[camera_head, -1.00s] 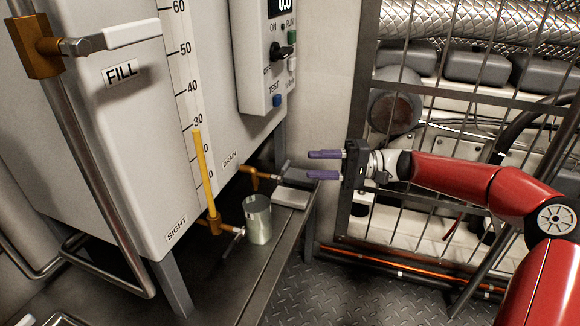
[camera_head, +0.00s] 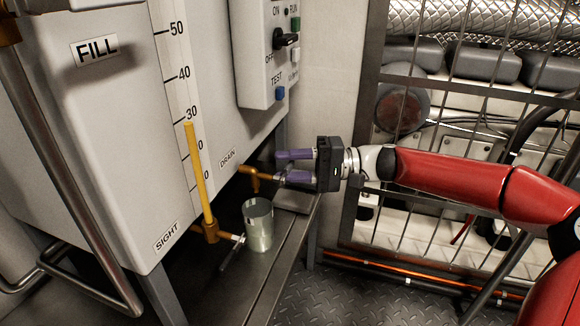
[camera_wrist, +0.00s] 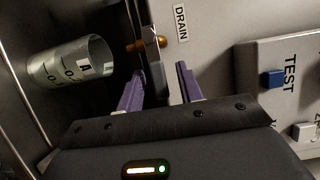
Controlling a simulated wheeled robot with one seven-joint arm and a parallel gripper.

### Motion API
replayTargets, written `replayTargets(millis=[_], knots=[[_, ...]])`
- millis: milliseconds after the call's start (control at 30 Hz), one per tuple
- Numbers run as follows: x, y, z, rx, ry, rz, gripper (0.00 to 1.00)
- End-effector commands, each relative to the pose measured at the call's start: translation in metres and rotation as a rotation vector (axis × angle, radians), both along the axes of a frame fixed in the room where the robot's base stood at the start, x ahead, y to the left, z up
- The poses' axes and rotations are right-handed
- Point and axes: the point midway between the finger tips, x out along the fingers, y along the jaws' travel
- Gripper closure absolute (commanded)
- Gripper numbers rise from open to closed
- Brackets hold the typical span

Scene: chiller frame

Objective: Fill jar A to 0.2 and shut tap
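Jar A (camera_head: 258,228) is a pale metallic-looking open cylinder standing upright on the shelf. In the wrist view it shows a letter A and scale marks (camera_wrist: 70,65); I cannot make out any liquid in it. The brass drain tap (camera_head: 256,176) projects from the tank just above and behind the jar. No stream shows. My gripper (camera_head: 279,167) has purple fingers, open and apart, close to the drain tap's handle. In the wrist view the tap (camera_wrist: 146,45) lies just beyond the fingertips (camera_wrist: 160,72), nearer the left finger. I cannot tell whether a finger touches it.
A second brass tap (camera_head: 211,231) sits below the sight gauge, whose yellow column (camera_head: 199,175) stands just under 30. A control box (camera_head: 262,80) with a knob and blue TEST button is above my gripper. A wire cage (camera_head: 355,190) stands to the right.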

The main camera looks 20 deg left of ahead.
Motion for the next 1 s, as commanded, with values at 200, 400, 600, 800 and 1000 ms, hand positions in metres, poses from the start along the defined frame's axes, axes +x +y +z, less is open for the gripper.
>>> replayTargets(millis=[200,400,600,800,1000], knots=[[0.0001,-0.0001,0.0001,0.000,0.000,0.000,0.68],[0.0002,-0.0003,0.0000,0.000,0.000,0.000,0.94],[0.0003,-0.0004,0.0001,-0.001,-0.001,0.000,1.00],[0.0003,-0.0004,0.0022,-0.004,-0.037,-0.001,1.00],[-0.0001,-0.0004,0.0072,-0.012,-0.144,-0.001,1.00]])
